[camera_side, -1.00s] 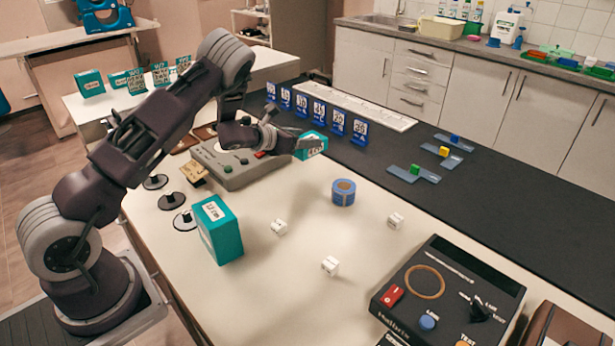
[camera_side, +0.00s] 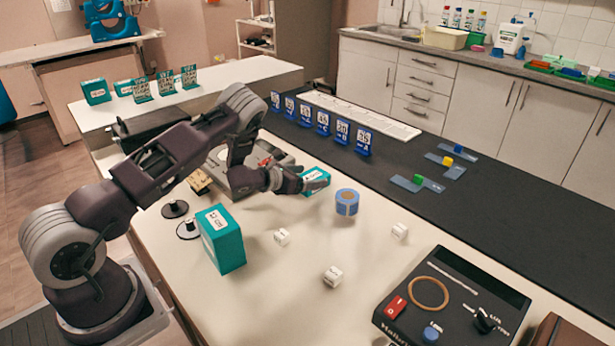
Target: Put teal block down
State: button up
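A small teal block (camera_side: 317,182) with a white label is at the end of my gripper (camera_side: 302,184), left of and a little behind the blue tape roll. My gripper appears shut on the block; its fingers are small and partly hidden. The block is low over the white table (camera_side: 300,300), and I cannot tell whether it touches the top. A larger teal box (camera_side: 222,240) with a white label stands upright on the table, nearer the camera.
A blue tape roll (camera_side: 347,202) stands close right of the held block. White cubes (camera_side: 332,276) lie in front. A black control box (camera_side: 455,300) is at front right. Blue numbered card stands (camera_side: 322,122) line the dark mat (camera_side: 480,205). A grey device (camera_side: 245,178) sits behind my wrist.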

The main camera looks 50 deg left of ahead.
jog(key=v, duration=1.1)
jog(key=shift+s+r, duration=0.2)
jog(key=shift+s, duration=0.15)
notch_tip(320, 180, up, 9)
jog(key=w+a+n+y, duration=0.1)
jog(key=w+n+y, duration=0.15)
jog(key=n, duration=0.55)
jog(key=s+d+r+n+g+y, duration=0.1)
jog(key=s+d+r+n+g, duration=0.2)
jog(key=r+n, duration=0.35)
jog(key=s+d+r+n, duration=0.4)
jog(key=r+n, duration=0.2)
jog(key=n, duration=0.2)
jog(key=s+d+r+n+g+h, duration=0.1)
jog(key=s+d+n, duration=0.3)
jog(key=s, duration=0.5)
jog(key=s+d+r+n+g+h, duration=0.1)
jog(key=s+d+n+g, duration=0.1)
jog(key=s+d+n, duration=0.3)
jog(key=s+d+r+n+g+h, duration=0.1)
jog(key=s+d+n, duration=0.3)
jog(key=s, duration=0.9)
jog(key=shift+s+d+g, duration=0.2)
jog(key=shift+d+g, duration=0.2)
jog(key=shift+d, duration=0.55)
